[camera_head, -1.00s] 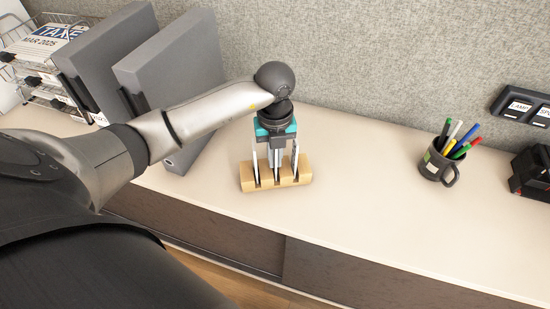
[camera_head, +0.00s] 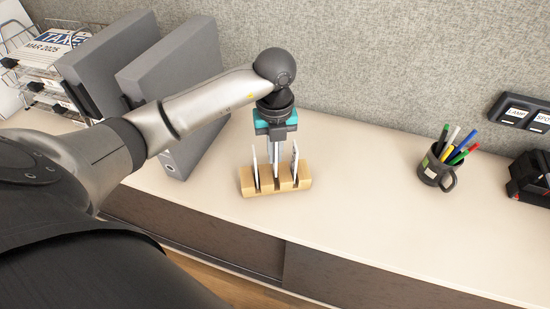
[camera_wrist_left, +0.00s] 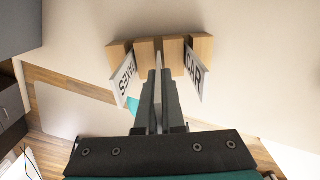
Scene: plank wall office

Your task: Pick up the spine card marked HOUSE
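A light wooden block (camera_head: 262,187) with slots holds upright spine cards. It also shows in the wrist view (camera_wrist_left: 202,44). My left gripper (camera_head: 274,150) points down above its middle slot. Its fingers (camera_wrist_left: 158,82) look closed on a thin middle card (camera_wrist_left: 158,66), seen edge-on. The lettering of this card is hidden, and I cannot tell whether its lower end is still in the slot. In the wrist view, one outer card (camera_wrist_left: 194,73) reads CAR and the other (camera_wrist_left: 124,80) seems to read TAXES. My right gripper is out of view.
Two grey binders (camera_head: 178,85) stand left of the block, near my left arm. A wire tray (camera_head: 40,80) with papers is further left. A dark mug of pens (camera_head: 436,172) and a labelled dark holder (camera_head: 520,110) are at right. The cabinet top between block and mug is clear.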

